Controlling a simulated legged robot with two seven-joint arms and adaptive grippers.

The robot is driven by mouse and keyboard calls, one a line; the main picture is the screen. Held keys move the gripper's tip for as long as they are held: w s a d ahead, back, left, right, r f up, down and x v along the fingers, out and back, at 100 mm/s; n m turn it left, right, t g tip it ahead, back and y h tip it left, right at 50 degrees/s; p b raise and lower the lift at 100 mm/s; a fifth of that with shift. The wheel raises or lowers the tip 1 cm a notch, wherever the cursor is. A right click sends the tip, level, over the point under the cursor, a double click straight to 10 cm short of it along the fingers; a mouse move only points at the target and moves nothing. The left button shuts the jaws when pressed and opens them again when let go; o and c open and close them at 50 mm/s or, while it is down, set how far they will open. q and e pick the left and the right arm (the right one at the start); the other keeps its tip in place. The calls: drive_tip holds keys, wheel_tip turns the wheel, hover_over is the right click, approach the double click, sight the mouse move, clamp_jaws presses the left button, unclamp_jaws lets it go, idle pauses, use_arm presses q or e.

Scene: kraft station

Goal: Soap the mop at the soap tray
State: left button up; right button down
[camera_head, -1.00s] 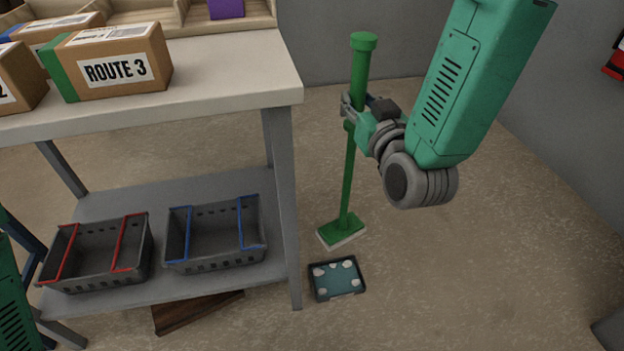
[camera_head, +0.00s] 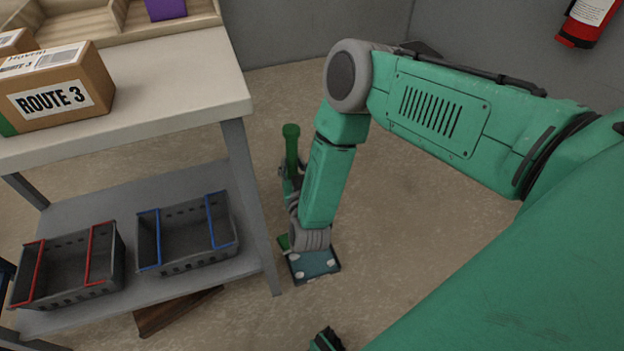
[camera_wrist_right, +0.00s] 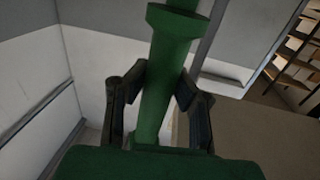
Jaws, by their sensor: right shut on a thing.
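The green mop's handle (camera_head: 291,146) stands close to upright beside the table in the head view. My right gripper (camera_head: 287,173) is shut on the handle, partly hidden by my forearm. The right wrist view shows the two dark fingers (camera_wrist_right: 158,92) closed around the green handle (camera_wrist_right: 170,48). A sliver of the green mop head (camera_head: 284,242) shows at the far left corner of the soap tray; the rest is hidden. The dark soap tray (camera_head: 322,267) lies on the floor with pale soap patches. I cannot tell whether the head touches the tray.
A table leg (camera_head: 254,205) stands just left of the mop and tray. The lower shelf holds a blue-handled crate (camera_head: 188,252) and a red-handled crate (camera_head: 68,286). A ROUTE 3 box (camera_head: 95,80) sits on the tabletop. Floor right of the tray is clear.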

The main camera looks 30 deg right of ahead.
drive_tip(key=s+d+f+h+b, duration=0.1)
drive_tip(key=s+f+b, duration=0.1)
drive_tip(key=f, duration=0.4)
drive_tip(key=s+d+f+m+h+b, duration=0.1)
drive_tip(key=s+d+f+b, duration=0.1)
drive_tip(key=f, duration=0.4)
drive_tip(key=shift+s+d+g, duration=0.15)
drive_tip(key=shift+g, duration=0.25)
drive_tip(key=shift+f+b, duration=0.5)
drive_tip(key=shift+b, duration=0.2)
idle(1.3)
wheel_tip(320, 180, up, 8)
drive_tip(key=p, duration=0.7)
idle(0.5)
